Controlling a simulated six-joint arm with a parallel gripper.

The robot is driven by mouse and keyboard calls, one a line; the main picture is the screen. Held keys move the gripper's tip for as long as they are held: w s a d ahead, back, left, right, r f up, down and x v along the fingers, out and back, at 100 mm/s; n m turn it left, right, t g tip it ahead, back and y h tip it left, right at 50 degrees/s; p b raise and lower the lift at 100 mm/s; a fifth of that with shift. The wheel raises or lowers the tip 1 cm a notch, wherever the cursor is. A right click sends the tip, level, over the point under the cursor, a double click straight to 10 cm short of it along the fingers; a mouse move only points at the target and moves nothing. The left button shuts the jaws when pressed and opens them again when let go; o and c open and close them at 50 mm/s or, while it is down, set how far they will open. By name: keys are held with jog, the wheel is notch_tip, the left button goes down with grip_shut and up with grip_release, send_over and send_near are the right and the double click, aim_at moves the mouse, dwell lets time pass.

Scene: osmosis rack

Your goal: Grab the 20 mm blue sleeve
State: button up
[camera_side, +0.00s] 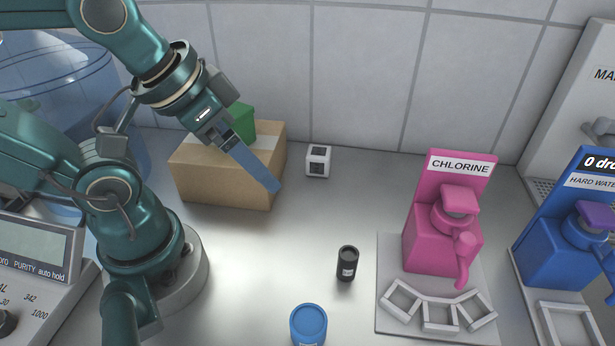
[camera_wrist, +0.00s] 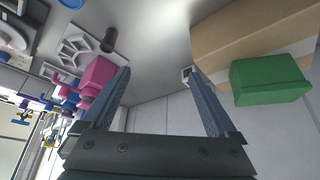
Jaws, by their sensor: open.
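A short blue cylinder (camera_side: 308,325), which looks like the blue sleeve, stands upright at the bottom edge of the side view. It has a pale label at its base; I cannot read a size on it. A blue piece (camera_wrist: 72,3) at the top edge of the wrist view appears to be the same sleeve, mostly cut off. My gripper (camera_side: 274,186) is high at the back left, in front of the cardboard box and far from the sleeve. In the wrist view my gripper (camera_wrist: 160,72) has its blue fingers spread wide with nothing between them.
A black cylinder (camera_side: 347,263) stands behind and right of the sleeve. A white cube (camera_side: 318,160) sits near the back wall. A cardboard box (camera_side: 228,190) with a green block (camera_side: 241,121) is behind my gripper. The pink chlorine dispenser (camera_side: 440,250) and blue dispenser (camera_side: 560,255) stand right.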

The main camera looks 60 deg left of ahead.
jog(key=n+g+h, duration=0.5)
jog(key=g, duration=0.4)
send_near(309, 313)
notch_tip(309, 313, up, 4)
jog(key=a, duration=0.2)
jog(key=d+f+n+g+h, duration=0.1)
jog(key=f+g, duration=0.1)
jog(key=f, duration=0.1)
jog(key=w+f+n+g+h, duration=0.1)
jog(key=f+g+h, duration=0.1)
jog(key=f, duration=0.1)
jog(key=d+f+n+g+h, duration=0.1)
jog(key=f+g, duration=0.1)
jog(key=f, duration=0.2)
jog(key=shift+w+d+n, duration=0.25)
jog(key=shift+d+n, duration=0.05)
jog(key=shift+d, duration=0.05)
jog(key=shift+s+d+f+g, duration=0.1)
jog(key=shift+s+f+g, duration=0.2)
jog(key=shift+x, duration=2.35)
jog(key=c, duration=1.4)
jog(key=shift+r, duration=0.1)
